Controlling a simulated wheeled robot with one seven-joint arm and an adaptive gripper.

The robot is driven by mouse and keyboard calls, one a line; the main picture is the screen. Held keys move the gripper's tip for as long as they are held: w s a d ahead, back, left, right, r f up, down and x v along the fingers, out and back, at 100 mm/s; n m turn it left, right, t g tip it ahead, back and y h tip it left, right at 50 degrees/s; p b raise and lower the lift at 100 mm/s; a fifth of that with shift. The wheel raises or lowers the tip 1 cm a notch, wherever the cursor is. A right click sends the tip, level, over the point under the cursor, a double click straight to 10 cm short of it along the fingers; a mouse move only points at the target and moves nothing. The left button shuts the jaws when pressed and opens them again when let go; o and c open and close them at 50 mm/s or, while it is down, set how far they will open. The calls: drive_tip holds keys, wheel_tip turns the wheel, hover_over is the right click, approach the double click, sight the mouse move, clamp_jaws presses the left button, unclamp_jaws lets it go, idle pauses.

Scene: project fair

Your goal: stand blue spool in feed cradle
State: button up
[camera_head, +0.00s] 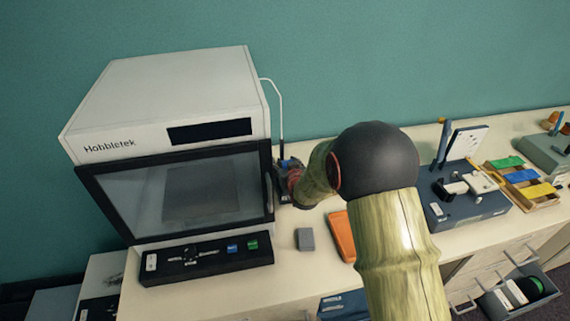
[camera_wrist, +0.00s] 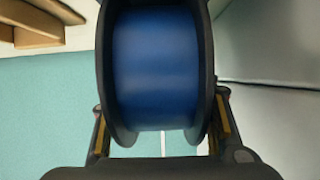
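The blue spool (camera_wrist: 158,70) with dark flanges fills the middle of the wrist view, upright on its rim. My gripper (camera_wrist: 163,130) has one finger at each side of it, with the yellow-edged pads against or very near the flanges; it looks shut on the spool. In the head view, my gripper (camera_head: 284,186) is beside the printer's right side, and a little of the blue spool (camera_head: 289,164) shows there. The feed cradle cannot be made out; my gripper and arm cover that spot. Whether the spool rests on anything is hidden.
The white printer (camera_head: 170,95) stands close at the left, with a thin white tube (camera_head: 281,105) arching down beside it. A grey block (camera_head: 305,239) and an orange tray (camera_head: 341,236) lie in front. A blue-grey fixture (camera_head: 470,209) and coloured bins (camera_head: 522,176) stand at the right.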

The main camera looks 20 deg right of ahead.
drive_tip(key=shift+o, duration=0.4)
drive_tip(key=shift+r, duration=0.1)
drive_tip(key=shift+r+p, duration=0.7)
drive_tip(key=shift+p, duration=0.2)
drive_tip(key=p+v, duration=0.1)
drive_tip(key=v, duration=1.1)
drive_tip(key=shift+f+p, duration=0.2)
drive_tip(key=shift+p, duration=0.1)
